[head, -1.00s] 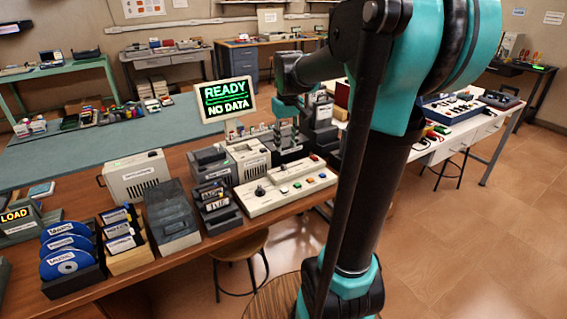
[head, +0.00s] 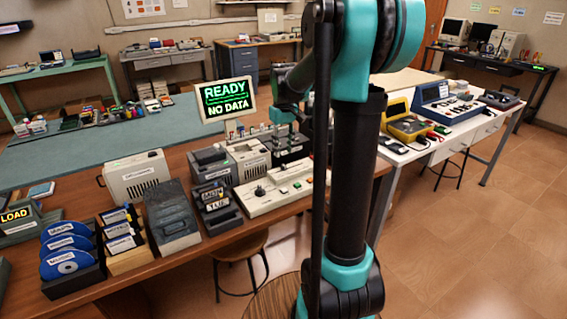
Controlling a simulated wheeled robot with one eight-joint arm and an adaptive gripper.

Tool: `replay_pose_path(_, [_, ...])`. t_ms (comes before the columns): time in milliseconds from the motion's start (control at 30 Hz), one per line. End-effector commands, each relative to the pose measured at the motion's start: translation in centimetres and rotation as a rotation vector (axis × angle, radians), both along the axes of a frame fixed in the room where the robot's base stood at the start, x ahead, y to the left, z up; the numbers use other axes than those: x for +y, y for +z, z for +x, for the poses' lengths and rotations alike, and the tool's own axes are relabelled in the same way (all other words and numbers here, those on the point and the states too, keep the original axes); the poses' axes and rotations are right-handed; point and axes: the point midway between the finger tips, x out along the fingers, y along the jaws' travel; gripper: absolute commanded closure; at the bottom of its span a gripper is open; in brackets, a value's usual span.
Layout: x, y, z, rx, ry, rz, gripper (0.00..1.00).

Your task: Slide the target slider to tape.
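A beige control panel (head: 262,195) with a black knob and small coloured buttons lies on the wooden table (head: 215,243). No slider or "tape" mark can be made out at this size, on the panel or elsewhere. My arm's far end reaches over the back of the table, right of the "READY / NO DATA" screen (head: 228,100). My gripper seems to be behind the panel, near a dark device (head: 290,152) with upright posts. Its fingers cannot be told apart from the posts, and my arm hides the panel's right end.
Left of the panel stand a cartridge rack (head: 216,207), a grey lidded box (head: 172,222), a disk holder (head: 122,235) and blue discs (head: 66,250). A stool (head: 240,252) stands in front. A white table (head: 435,140) with meters is at right; the floor between is open.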

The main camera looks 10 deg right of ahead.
Motion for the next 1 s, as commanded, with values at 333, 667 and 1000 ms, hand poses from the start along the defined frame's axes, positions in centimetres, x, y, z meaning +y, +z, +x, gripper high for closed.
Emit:
replay_pose_path(333, [0.0,-5.3,0.0,0.000,0.000,0.000,0.66])
replay_pose_path(667, [0.0,-6.3,0.0,0.000,0.000,0.000,0.66])
replay_pose_path(1000, [0.0,-6.3,0.0,0.000,0.000,0.000,0.93])
